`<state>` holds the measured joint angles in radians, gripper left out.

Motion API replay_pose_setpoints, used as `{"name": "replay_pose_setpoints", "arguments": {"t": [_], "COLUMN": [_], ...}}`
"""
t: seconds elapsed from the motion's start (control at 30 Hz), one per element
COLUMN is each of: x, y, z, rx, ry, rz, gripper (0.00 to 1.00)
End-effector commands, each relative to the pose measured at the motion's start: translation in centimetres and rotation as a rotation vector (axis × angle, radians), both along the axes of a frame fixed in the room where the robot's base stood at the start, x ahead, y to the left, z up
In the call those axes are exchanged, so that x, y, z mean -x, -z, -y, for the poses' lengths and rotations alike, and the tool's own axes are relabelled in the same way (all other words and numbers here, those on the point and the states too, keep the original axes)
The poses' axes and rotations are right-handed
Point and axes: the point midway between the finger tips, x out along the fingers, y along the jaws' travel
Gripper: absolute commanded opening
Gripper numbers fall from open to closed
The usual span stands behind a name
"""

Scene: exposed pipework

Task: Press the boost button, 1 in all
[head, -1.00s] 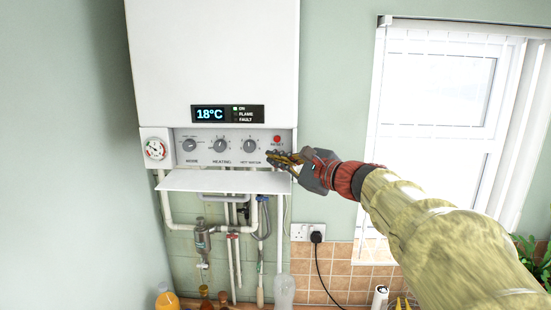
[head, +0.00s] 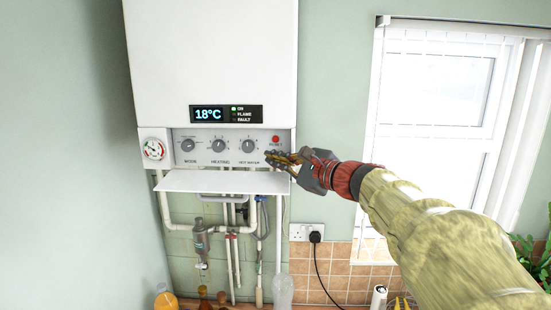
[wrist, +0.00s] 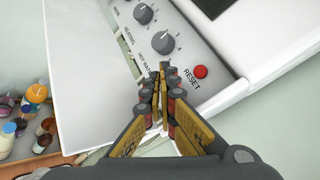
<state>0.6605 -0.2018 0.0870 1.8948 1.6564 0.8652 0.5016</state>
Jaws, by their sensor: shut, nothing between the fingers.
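The white boiler (head: 210,55) hangs on the wall with its grey control panel (head: 205,133) exposed above a lowered flap. The panel has three knobs and a red button marked RESET (head: 276,139), which also shows in the wrist view (wrist: 200,71). I cannot read a boost label on any button; part of the panel is hidden behind my fingers. My gripper (head: 268,157) is shut and empty, its tips at the lower right of the panel, between the hot water knob (wrist: 163,42) and the flap edge. I cannot tell whether the tips touch the panel.
The lowered flap (head: 220,182) juts out under the panel, close below my fingers. Pipes (head: 165,205) run beneath it. Bottles (wrist: 37,94) stand on the counter below. A window (head: 430,130) is on the right, and a socket (head: 306,232) is on the wall.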

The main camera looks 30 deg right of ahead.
Motion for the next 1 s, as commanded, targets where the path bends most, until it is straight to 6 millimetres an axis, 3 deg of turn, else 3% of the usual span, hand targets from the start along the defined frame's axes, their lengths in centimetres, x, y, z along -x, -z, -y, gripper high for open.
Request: {"name": "replay_pose_setpoints", "arguments": {"t": [1.0], "x": [-0.88], "y": [-0.02], "z": [0.60], "rx": [0.000], "ry": [0.000], "rz": [0.000], "gripper": [0.00]}}
